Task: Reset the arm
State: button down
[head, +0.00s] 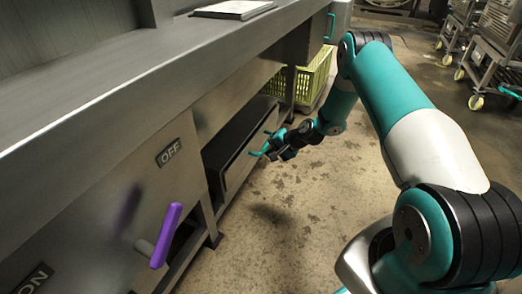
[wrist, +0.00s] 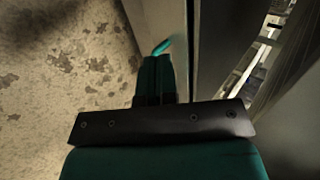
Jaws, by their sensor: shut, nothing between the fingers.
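My arm (head: 410,100) reaches forward and bends down, with my gripper (head: 274,152) low in front of the open drawer-like compartment under the counter. In the wrist view the two fingers of my gripper (wrist: 155,60) are together, with nothing seen between them. A teal handle (wrist: 162,47) shows just beyond the fingertips, beside a grey panel edge. I cannot tell whether the fingers touch it.
A metal counter (head: 130,75) runs along the left. A purple lever (head: 166,235) sticks out between the OFF label (head: 169,153) and the ON label (head: 35,279). A yellow-green crate (head: 312,78) stands farther back. Wheeled racks (head: 485,50) stand at the right. The floor (head: 290,215) beside the counter is clear.

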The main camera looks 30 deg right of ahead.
jog(key=s+a+r+n+g+h, duration=0.1)
jog(key=s+a+r+n+g, duration=0.25)
jog(key=r, duration=0.55)
jog(key=s+a+r+n+h, duration=0.1)
jog(key=s+a+r+n, duration=0.25)
jog(key=s+r, duration=0.4)
jog(key=s+a+r+n+g+h, duration=0.1)
jog(key=s+a+r+n+h, duration=0.2)
jog(key=s+r, duration=0.85)
jog(key=s+a+r+n+g+y+p, duration=0.1)
jog(key=s+a+r+n+g+y, duration=0.1)
jog(key=s+a+r+n, duration=0.35)
jog(key=s+a+r+n+g+y, duration=0.1)
jog(key=s+a+r+n+y, duration=0.15)
jog(key=s+a, duration=0.6)
notch_tip(320, 180, up, 37)
jog(key=p, duration=3.7)
jog(key=shift+w+d+f+h, duration=0.15)
jog(key=shift+w+d+h, duration=0.1)
jog(key=shift+h, duration=0.2)
